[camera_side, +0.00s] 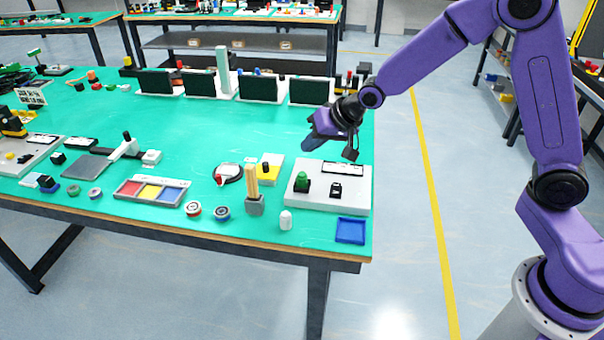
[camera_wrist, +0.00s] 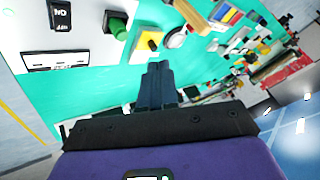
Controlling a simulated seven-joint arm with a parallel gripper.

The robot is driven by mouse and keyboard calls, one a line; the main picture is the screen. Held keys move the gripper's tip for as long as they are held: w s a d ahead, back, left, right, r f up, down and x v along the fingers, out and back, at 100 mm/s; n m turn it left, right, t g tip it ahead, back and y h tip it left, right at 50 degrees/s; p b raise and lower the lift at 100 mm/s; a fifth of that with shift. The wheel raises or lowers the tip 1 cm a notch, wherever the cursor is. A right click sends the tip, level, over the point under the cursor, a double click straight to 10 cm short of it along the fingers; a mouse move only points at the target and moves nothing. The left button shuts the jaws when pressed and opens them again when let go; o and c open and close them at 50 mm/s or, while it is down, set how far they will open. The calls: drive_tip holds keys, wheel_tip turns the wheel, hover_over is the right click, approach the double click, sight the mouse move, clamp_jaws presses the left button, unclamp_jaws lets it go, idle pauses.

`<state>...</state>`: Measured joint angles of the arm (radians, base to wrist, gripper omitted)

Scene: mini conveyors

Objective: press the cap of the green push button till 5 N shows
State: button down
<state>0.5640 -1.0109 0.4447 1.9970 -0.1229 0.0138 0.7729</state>
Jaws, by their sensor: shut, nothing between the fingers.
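The green push button (camera_side: 302,181) has a round green cap on a black base. It stands at the left part of a pale grey panel (camera_side: 308,204). The cap also shows in the wrist view (camera_wrist: 118,30), upper left of my fingertips and apart from them. My gripper (camera_side: 308,145) is shut and empty, in the air above and behind the panel in the side view; its closed fingers (camera_wrist: 158,72) show in the wrist view. A display strip (camera_side: 343,169) lies at the panel's back edge, also in the wrist view (camera_wrist: 55,61); its reading is too small to make out.
A black switch (camera_side: 336,190) sits right of the button on the panel. A blue tray (camera_side: 350,231), a white piece (camera_side: 286,220) and a grey holder with wooden sticks (camera_side: 255,205) stand nearby. Dark upright screens (camera_side: 310,92) line the back. Green table between is clear.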

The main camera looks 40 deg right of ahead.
sight(305, 174)
drive_tip(key=w+d+f+m+t, duration=0.1)
drive_tip(key=w+d+m, duration=0.1)
drive_tip(key=w, duration=0.4)
drive_tip(key=shift+d+f+t, duration=0.25)
drive_tip(key=shift+d+t, duration=0.05)
drive_tip(key=shift+f, duration=4.4)
drive_tip(key=shift+f, duration=0.1)
drive_tip(key=shift+f, duration=0.3)
drive_tip(key=shift+f, duration=0.45)
drive_tip(key=shift+r, duration=0.85)
drive_tip(key=shift+r, duration=0.1)
